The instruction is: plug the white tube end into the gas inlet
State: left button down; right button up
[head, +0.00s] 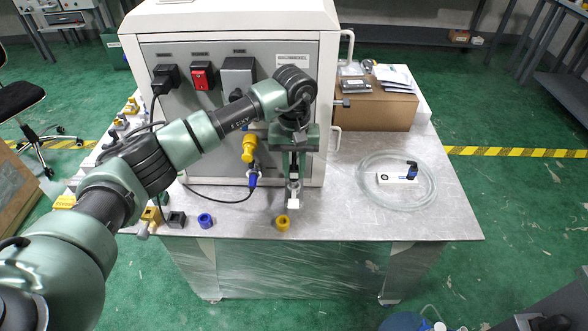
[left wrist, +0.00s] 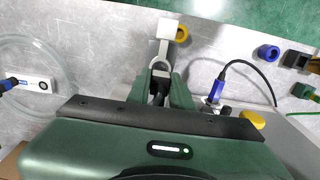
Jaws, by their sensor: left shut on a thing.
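My left gripper (head: 292,182) points down in front of the machine (head: 215,120), above the table's front part. In the left wrist view my left gripper (left wrist: 160,88) is shut on a pale grey piece with a white square end (left wrist: 172,29); the white end also shows in the head view (head: 293,204). I cannot tell whether this is the tube end. A clear coiled tube (head: 368,193) lies on the table at the right. A yellow fitting (head: 249,148) is on the machine's front, with a blue connector (head: 252,180) below it. No inlet is clearly identifiable. My right gripper is not in view.
A white block (head: 394,179) with a dark blue-and-black fitting (head: 411,171) lies within the coil. A yellow ring (head: 282,223) and a blue ring (head: 205,220) lie near the front edge. A cardboard box (head: 375,110) stands right of the machine. The right front table is clear.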

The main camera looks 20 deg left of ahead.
pick_arm(q)
jog(key=shift+b, duration=0.35)
dwell(0.4)
dwell(0.4)
jog(key=shift+f+b, duration=1.1)
jog(key=shift+f, duration=0.15)
jog(key=shift+s+f, duration=0.25)
jog(key=shift+f, duration=0.05)
dwell(0.3)
jog(key=c, duration=1.2)
grip_release()
jog(key=shift+w, duration=0.1)
jog(key=shift+o, duration=0.2)
jog(key=shift+w, duration=0.15)
jog(key=o, duration=0.4)
jog(key=shift+r, duration=0.15)
jog(key=shift+r, duration=0.2)
